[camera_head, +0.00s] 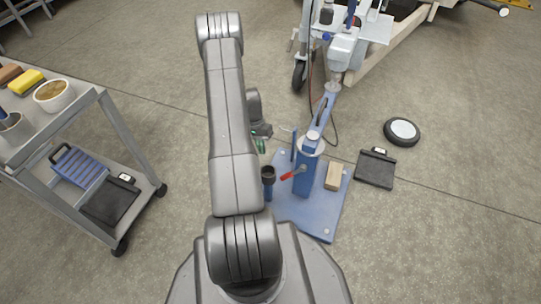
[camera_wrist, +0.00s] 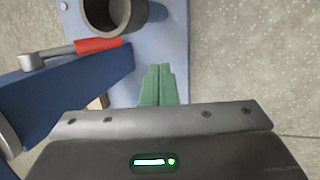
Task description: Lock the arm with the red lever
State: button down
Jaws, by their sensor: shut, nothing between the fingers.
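The red lever (camera_head: 288,176) sits low on the side of a blue post (camera_head: 304,180) on a blue base plate (camera_head: 320,218). In the wrist view its red grip (camera_wrist: 98,44) points right from a grey rod, its tip close to a dark open tube (camera_wrist: 112,12). A blue arm (camera_head: 322,112) slants from the post top toward the white and blue machine. My gripper (camera_head: 261,146) is left of the post. In the wrist view its green fingers (camera_wrist: 158,72) are together and empty, right of and apart from the red grip. My arm links hide part of the head view.
A grey cart (camera_head: 90,112) with bowls, a yellow block and a blue rack stands at left. A wooden block (camera_head: 334,176) lies on the plate. A dark scale (camera_head: 375,169) and a round disc (camera_head: 402,131) lie on the floor at right. The floor nearer front right is clear.

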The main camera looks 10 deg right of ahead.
jog(key=shift+w+a+r, duration=0.7)
jog(key=shift+w+a, duration=0.05)
jog(key=shift+w, duration=0.05)
jog(key=s+d+f+b, duration=0.3)
jog(key=s+d+f, duration=0.2)
jog(key=s+d, duration=0.1)
jog(key=shift+s+d+r+p, duration=0.1)
jog(key=shift+s+r+p, duration=0.15)
jog(key=shift+r+p, duration=0.65)
jog(key=shift+s+d+r+p, duration=0.1)
jog(key=shift+s+r+p, duration=0.2)
jog(key=shift+r+p, duration=0.6)
jog(key=shift+s+r+p, duration=0.25)
jog(key=shift+r+p, duration=0.35)
jog(key=shift+p, duration=0.6)
